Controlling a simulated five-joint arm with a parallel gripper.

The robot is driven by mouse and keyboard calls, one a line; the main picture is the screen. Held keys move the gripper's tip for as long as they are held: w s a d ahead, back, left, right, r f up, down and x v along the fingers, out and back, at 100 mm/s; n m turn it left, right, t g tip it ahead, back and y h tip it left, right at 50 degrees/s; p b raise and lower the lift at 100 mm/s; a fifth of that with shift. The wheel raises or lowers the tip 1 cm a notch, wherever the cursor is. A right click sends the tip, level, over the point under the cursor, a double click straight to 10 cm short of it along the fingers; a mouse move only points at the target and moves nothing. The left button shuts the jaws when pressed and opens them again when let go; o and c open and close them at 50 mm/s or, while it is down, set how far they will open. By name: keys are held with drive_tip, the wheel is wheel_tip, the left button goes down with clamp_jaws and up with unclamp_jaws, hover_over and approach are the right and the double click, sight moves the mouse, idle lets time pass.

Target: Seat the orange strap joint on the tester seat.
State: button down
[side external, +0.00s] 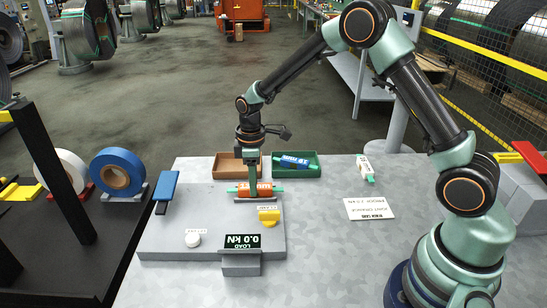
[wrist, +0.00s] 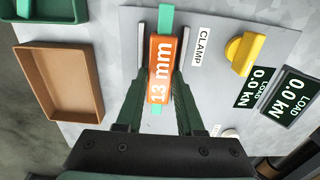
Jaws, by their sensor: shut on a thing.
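The orange strap joint (wrist: 160,75), marked 13 mm with green strap ends, is between the fingers of my gripper (wrist: 157,95) in the wrist view. My gripper is shut on it. In the side view my gripper (side external: 252,190) points straight down, with the orange joint (side external: 264,188) across its fingertips at the far part of the grey tester (side external: 160,242). The joint lies between two light seat rails (wrist: 187,50) beside the CLAMP label. Whether it touches the seat underneath is hidden. The load display (side external: 241,241) reads 0.0 kN.
An empty brown tray (side external: 225,172) and a green tray (side external: 312,172) holding a blue joint (side external: 292,162) stand behind the tester. A yellow clamp knob (side external: 268,215) and white button (side external: 193,240) are on the tester.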

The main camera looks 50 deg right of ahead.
drive_tip(key=shift+f, duration=0.15)
drive_tip(key=shift+c, duration=2.2)
unclamp_jaws()
wheel_tip(320, 180, up, 12)
drive_tip(key=s+d+r+m+t, duration=0.1)
drive_tip(key=s+r+m, duration=0.3)
drive_tip(key=s, duration=0.5)
drive_tip(key=s+d+r+m+t, duration=0.1)
drive_tip(key=s+r+m+t, duration=0.3)
drive_tip(key=s, duration=0.5)
drive_tip(key=shift+r+m+t, duration=0.3)
drive_tip(key=shift+r+m, duration=0.05)
drive_tip(key=shift+m, duration=0.15)
